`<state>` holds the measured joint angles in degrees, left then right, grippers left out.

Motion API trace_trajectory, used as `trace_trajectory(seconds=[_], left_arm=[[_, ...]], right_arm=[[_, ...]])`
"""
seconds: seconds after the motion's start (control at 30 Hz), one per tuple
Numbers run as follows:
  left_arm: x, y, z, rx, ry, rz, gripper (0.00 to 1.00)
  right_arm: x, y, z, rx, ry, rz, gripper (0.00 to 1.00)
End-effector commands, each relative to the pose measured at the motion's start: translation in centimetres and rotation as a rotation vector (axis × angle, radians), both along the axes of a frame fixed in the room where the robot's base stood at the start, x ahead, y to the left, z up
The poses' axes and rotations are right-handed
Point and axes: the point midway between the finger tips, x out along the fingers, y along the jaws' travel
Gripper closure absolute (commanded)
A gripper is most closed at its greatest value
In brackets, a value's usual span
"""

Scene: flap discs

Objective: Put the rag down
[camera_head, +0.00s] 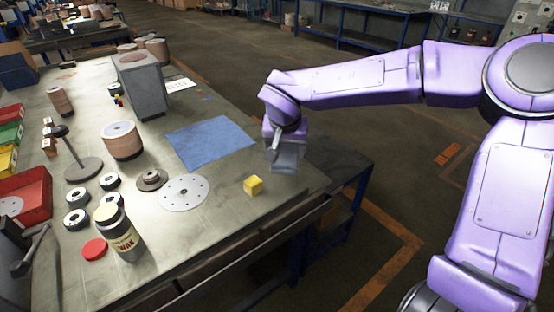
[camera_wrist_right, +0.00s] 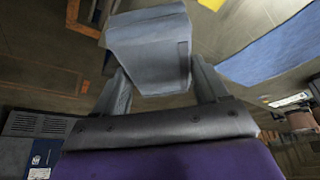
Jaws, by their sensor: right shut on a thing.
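A flat blue cloth or mat (camera_head: 210,143) lies on the bench just left of the gripper. My left gripper is not in view.
The workbench (camera_head: 222,240) has free room along its front. A yellow block (camera_head: 253,185) and a perforated grey disc (camera_head: 184,193) lie nearby. A labelled can (camera_head: 122,236), a red lid (camera_head: 94,249) and a stand (camera_head: 84,168) are further left. A grey box (camera_head: 141,85) stands behind.

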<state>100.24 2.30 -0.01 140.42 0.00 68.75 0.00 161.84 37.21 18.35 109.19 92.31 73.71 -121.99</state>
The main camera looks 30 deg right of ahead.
Motion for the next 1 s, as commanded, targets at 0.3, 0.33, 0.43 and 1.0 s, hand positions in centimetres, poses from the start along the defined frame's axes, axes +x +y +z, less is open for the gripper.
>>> trace_trajectory(seconds=[0.3, 0.33, 0.43, 1.0], left_arm=[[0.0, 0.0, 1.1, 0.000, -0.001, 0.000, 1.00], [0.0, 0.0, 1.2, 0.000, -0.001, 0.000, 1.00], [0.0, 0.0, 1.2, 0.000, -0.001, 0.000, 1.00], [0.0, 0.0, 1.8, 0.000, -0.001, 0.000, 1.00]], right_arm=[[6.8, -3.4, -5.7, -0.003, 0.004, 0.003, 0.62], [7.2, -3.6, -6.1, -0.003, 0.003, 0.003, 0.62], [8.0, -4.0, -7.2, -0.001, 0.001, 0.005, 0.62], [8.8, -4.1, -11.2, 0.000, 0.000, 0.009, 0.62]])
